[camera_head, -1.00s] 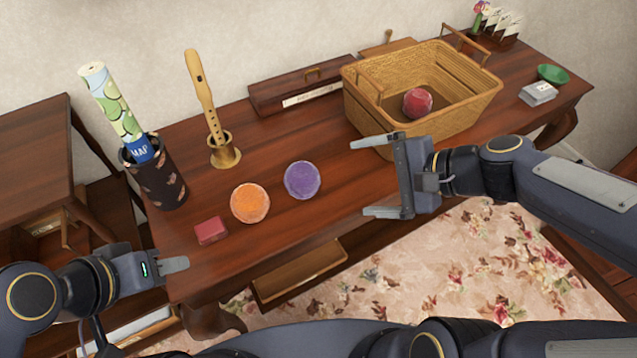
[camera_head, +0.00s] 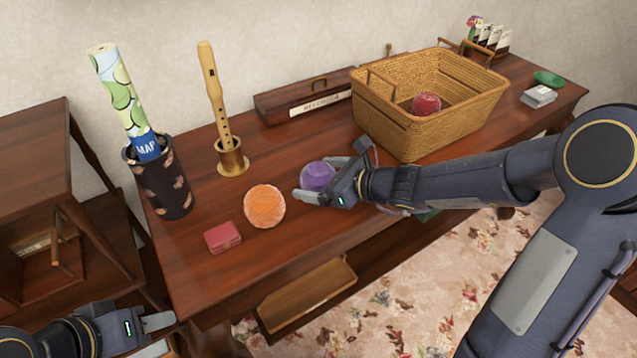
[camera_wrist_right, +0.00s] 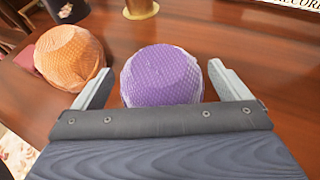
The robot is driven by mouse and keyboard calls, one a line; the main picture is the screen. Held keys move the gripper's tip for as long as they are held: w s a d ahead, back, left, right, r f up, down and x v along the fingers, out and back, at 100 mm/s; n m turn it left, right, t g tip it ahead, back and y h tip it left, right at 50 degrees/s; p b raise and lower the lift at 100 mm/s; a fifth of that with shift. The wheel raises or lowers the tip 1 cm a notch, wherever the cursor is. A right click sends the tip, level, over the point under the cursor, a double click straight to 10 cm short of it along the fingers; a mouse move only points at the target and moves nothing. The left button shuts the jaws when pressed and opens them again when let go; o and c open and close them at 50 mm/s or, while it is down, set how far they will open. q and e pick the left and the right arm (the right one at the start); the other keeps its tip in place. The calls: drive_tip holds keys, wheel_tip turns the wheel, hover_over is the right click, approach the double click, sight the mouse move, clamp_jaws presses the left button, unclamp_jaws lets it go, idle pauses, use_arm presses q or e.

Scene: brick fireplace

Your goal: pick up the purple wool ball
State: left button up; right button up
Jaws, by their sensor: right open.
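The purple wool ball (camera_head: 318,177) sits on the wooden table, between the orange ball and the basket. My right gripper (camera_head: 322,181) is open, with its fingers on either side of the purple ball. In the right wrist view the purple ball (camera_wrist_right: 162,76) lies between the two spread fingertips of the right gripper (camera_wrist_right: 160,84), with a gap visible at each side. My left gripper (camera_head: 158,322) is low at the left, off the table's front edge; its jaw opening cannot be made out.
An orange ball (camera_head: 265,206) lies just left of the purple one, and a small red box (camera_head: 223,237) further left. A wicker basket (camera_head: 400,115) holding a red ball (camera_head: 426,103) stands to the right. A flute (camera_head: 213,95) and a map holder (camera_head: 160,185) stand behind left.

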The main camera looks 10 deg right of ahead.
drive_tip(key=shift+x, duration=0.8)
drive_tip(key=c, duration=1.1)
drive_tip(key=shift+o, duration=0.2)
